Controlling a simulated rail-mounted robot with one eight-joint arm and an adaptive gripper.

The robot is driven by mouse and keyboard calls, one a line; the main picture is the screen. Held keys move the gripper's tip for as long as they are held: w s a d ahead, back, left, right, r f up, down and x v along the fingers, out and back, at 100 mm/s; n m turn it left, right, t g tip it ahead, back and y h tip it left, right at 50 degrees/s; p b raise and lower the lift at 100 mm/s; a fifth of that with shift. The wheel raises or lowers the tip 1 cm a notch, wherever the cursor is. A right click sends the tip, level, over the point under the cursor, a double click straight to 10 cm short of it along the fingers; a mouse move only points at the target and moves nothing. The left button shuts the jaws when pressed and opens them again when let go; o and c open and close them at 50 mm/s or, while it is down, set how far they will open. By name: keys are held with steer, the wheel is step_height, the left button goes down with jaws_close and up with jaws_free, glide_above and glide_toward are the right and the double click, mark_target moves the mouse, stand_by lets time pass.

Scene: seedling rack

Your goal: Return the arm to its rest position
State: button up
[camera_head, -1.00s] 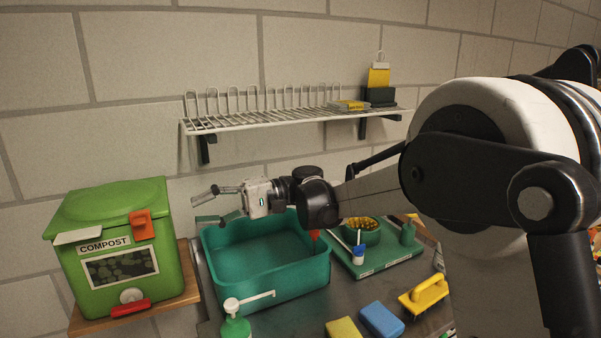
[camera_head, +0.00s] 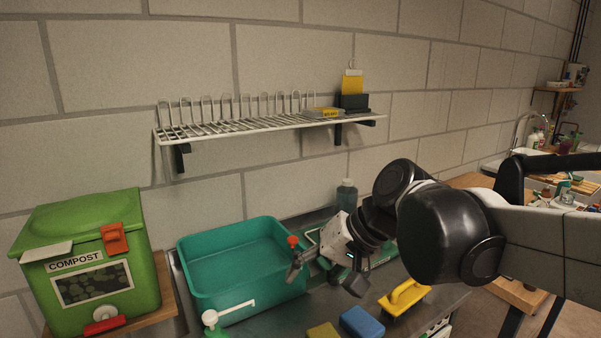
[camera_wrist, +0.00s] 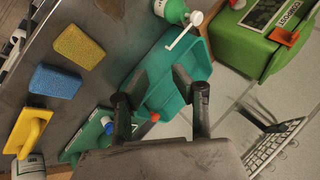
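My gripper (camera_head: 323,281) is in front of the right end of the teal tub, at the end of my bent arm, with its fingers pointing down and to the left. In the wrist view its two fingers (camera_wrist: 160,77) stand apart with nothing held between them. The teal tub (camera_head: 191,282) stands on the metal bench and looks empty inside; it also shows beyond the fingers in the wrist view (camera_wrist: 165,103). My arm partly hides the green tray behind it.
A wire rack (camera_head: 230,127) is on the wall. A green compost bin (camera_head: 140,262) stands at left. On the bench are a pump bottle (camera_head: 214,326), a yellow sponge (camera_head: 322,332), a blue sponge (camera_head: 362,322) and a yellow-handled float (camera_head: 405,296). A sink area is at far right.

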steer(key=s+d+f+t+h, duration=0.1)
steer(key=s+d+f+h, duration=0.1)
steer(key=d, duration=0.4)
steer(key=s+d+f+t+h, duration=0.1)
steer(key=s+d+f+h, duration=0.1)
steer(key=s+d, duration=0.2)
steer(key=s+d+f+t+h, duration=0.2)
steer(key=s+d+h, duration=0.1)
steer(key=d, duration=0.6)
steer(key=shift+s+f, duration=0.35)
steer(key=shift+s, duration=0.2)
